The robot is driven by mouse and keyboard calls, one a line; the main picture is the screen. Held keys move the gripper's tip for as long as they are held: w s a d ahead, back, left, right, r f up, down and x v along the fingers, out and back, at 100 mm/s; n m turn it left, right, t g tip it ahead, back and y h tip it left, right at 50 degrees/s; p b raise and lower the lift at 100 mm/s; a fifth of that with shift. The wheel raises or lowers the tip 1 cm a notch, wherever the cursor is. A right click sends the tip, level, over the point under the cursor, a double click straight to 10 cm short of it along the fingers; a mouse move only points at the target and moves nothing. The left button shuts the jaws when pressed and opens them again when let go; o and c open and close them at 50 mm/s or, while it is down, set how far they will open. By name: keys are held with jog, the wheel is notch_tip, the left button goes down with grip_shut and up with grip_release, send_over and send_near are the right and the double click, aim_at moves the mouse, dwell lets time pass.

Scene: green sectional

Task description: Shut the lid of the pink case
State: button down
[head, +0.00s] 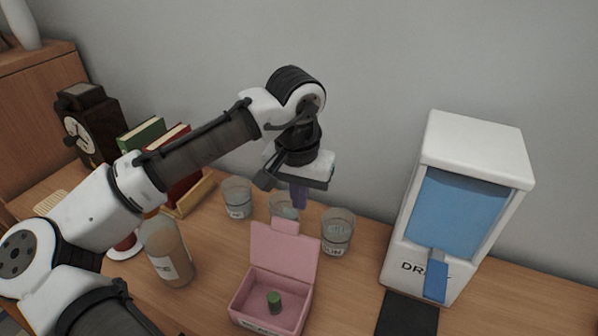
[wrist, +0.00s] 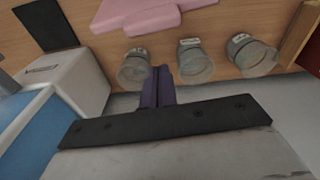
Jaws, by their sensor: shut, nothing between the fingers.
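The pink case (head: 293,318) stands on the table at the bottom centre of the head view, with a small green cylinder (head: 274,301) inside. Its lid (head: 284,253) is open, standing up at the back with a tab on its upper edge. In the wrist view the pink lid (wrist: 150,16) shows at the top, cut off by the frame. My gripper (head: 300,204) is above and behind the lid, pointing down over the glasses. Its purple fingers (wrist: 159,76) are together and empty, apart from the lid.
Three glasses (head: 237,198) (head: 284,204) (head: 338,232) stand behind the case. A white and blue dispenser (head: 475,150) with a black mat (head: 407,316) is at right. A bottle (head: 165,252), books (head: 178,160) and a clock (head: 90,125) are at left. A grey wall rises behind.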

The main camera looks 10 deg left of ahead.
aim_at(283, 248)
jog(key=shift+s+a+r+p, duration=0.1)
jog(key=shift+s+p, duration=0.25)
jog(key=shift+s, duration=0.6)
jog(key=shift+s+a+r+p, duration=0.1)
jog(key=shift+s+p, duration=0.25)
jog(key=shift+s, duration=0.55)
